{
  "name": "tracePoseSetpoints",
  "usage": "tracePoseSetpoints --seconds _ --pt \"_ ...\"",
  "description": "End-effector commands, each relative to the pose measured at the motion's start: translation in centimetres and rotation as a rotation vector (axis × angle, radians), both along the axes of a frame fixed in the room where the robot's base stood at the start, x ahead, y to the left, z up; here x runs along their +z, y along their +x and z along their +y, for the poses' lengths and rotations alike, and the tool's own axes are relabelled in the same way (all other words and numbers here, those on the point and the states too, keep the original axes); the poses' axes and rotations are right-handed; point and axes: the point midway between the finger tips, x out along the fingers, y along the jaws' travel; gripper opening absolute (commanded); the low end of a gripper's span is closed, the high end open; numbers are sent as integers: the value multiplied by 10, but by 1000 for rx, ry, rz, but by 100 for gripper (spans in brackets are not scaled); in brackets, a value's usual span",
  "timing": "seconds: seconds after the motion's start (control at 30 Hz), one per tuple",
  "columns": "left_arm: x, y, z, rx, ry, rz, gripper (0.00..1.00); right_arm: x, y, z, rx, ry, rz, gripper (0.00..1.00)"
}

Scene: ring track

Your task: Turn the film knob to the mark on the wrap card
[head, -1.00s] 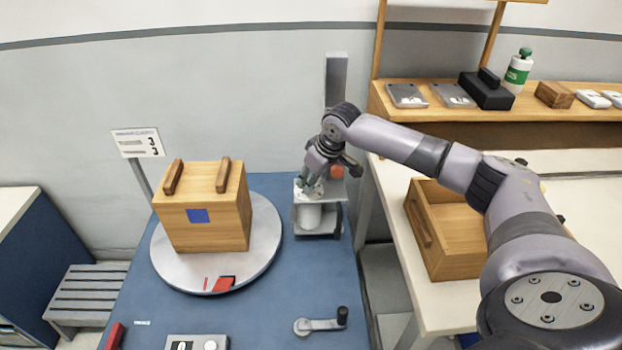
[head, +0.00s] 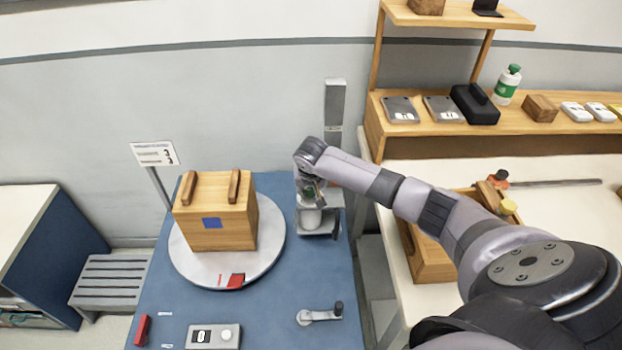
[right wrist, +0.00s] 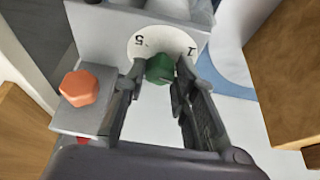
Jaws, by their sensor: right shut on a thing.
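The film knob (right wrist: 160,69) is a green faceted knob on a white dial (right wrist: 147,46) in the right wrist view. The digits 5 and 1 show on the dial; I cannot tell any pointer mark. My right gripper (right wrist: 158,82) is shut on the knob, one finger at each side. In the head view my right gripper (head: 311,192) is at the grey film column (head: 334,110), and my wrist hides most of the knob. My left gripper is not in view.
An orange knob (right wrist: 80,88) sits beside the dial. A wooden box (head: 215,235) with two handles and a blue patch stands on a round turntable (head: 275,255). A crank (head: 320,315) and a button panel (head: 214,336) lie at the blue table's front. A wooden crate (head: 430,262) is to the right.

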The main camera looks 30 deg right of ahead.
Motion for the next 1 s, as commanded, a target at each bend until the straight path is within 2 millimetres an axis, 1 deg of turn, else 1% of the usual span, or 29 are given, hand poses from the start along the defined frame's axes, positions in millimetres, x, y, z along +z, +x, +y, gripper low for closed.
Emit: tracePoseSetpoints --seconds 0.03,0.1,0.3,0.47,0.73,1.0 --pt "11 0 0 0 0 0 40 5 0 3 -44 4 2 0" --pt "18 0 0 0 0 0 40 4 0 3 -111 3 3 0" --pt "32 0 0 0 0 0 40 2 1 4 -301 3 3 0" --pt "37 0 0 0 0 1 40 1 3 4 -454 2 3 0" --pt "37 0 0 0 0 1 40 -1 5 5 -709 1 2 0" --pt "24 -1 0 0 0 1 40 -3 7 5 -958 0 1 0"
